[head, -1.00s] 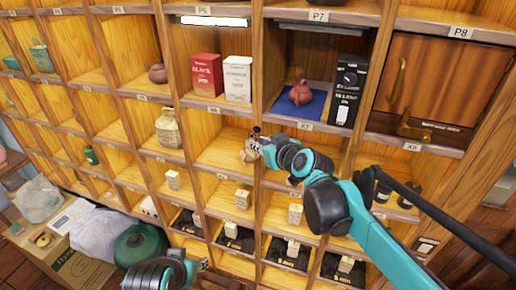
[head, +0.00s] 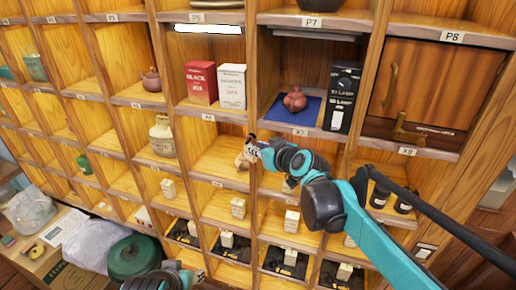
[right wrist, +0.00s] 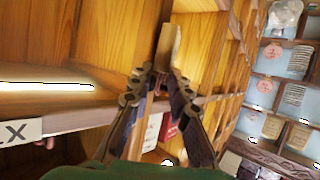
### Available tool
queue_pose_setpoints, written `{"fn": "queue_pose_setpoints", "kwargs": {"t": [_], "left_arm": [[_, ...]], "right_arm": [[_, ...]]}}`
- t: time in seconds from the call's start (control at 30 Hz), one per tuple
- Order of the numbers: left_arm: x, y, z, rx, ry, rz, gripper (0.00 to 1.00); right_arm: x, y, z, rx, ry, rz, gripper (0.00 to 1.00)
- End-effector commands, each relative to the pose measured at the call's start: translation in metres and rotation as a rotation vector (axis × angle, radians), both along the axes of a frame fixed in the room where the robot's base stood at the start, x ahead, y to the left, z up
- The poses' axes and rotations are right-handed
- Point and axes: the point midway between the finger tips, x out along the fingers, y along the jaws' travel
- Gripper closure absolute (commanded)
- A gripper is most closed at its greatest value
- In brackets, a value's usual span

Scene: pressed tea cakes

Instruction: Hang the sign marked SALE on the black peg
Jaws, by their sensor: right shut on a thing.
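My right gripper (head: 250,150) is in front of the open shelf cells, below the cell with the red and white boxes. It is shut on a small tan thing (head: 242,161). In the right wrist view the two dark fingers of the right gripper (right wrist: 152,72) close on a flat tan piece (right wrist: 168,48) seen nearly edge-on. I cannot read any SALE mark on it. I cannot make out the black peg in either view. My left gripper (head: 199,277) is partly visible at the bottom edge of the head view, too small to tell its jaws.
A red box (head: 201,82) and a white box (head: 232,86) stand in the cell above. A reddish teapot (head: 294,99) sits on a blue mat beside a black box (head: 343,97). Wooden dividers surround the right gripper. A dark green round thing (head: 134,257) lies at lower left.

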Motion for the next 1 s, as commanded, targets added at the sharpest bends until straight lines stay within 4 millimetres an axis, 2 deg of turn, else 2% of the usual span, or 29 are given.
{"fn": "queue_pose_setpoints", "kwargs": {"t": [0.17, 0.2, 0.27, 0.3, 0.5, 0.63, 1.0], "left_arm": [[0.0000, 0.0000, 0.0000, 0.000, 0.000, 0.000, 0.60], [0.0000, 0.0000, 0.0000, 0.000, 0.000, 0.000, 0.60], [0.0000, 0.0000, 0.0000, 0.000, 0.000, 0.000, 0.60], [0.0000, 0.0000, 0.0000, 0.000, 0.000, 0.000, 0.60], [0.0000, 0.0000, 0.0000, 0.000, 0.000, 0.000, 0.60], [0.0000, 0.0000, 0.0000, 0.000, 0.000, 0.000, 0.60], [0.0000, 0.0000, 0.0010, 0.000, 0.000, 0.000, 0.60]], "right_arm": [[-0.0001, 0.0000, 0.0000, 0.000, 0.000, 0.000, 1.00], [-0.0001, 0.0000, 0.0000, 0.000, 0.000, 0.000, 0.77], [-0.0001, 0.0000, 0.0000, 0.000, 0.000, 0.000, 0.61], [-0.0001, 0.0000, 0.0000, 0.000, 0.000, 0.000, 0.58], [-0.0002, 0.0000, -0.0001, 0.000, 0.000, 0.000, 0.58], [-0.0002, 0.0000, -0.0001, 0.000, 0.000, 0.000, 0.24], [-0.0015, -0.0008, 0.0009, 0.000, 0.000, 0.000, 0.23]]}}
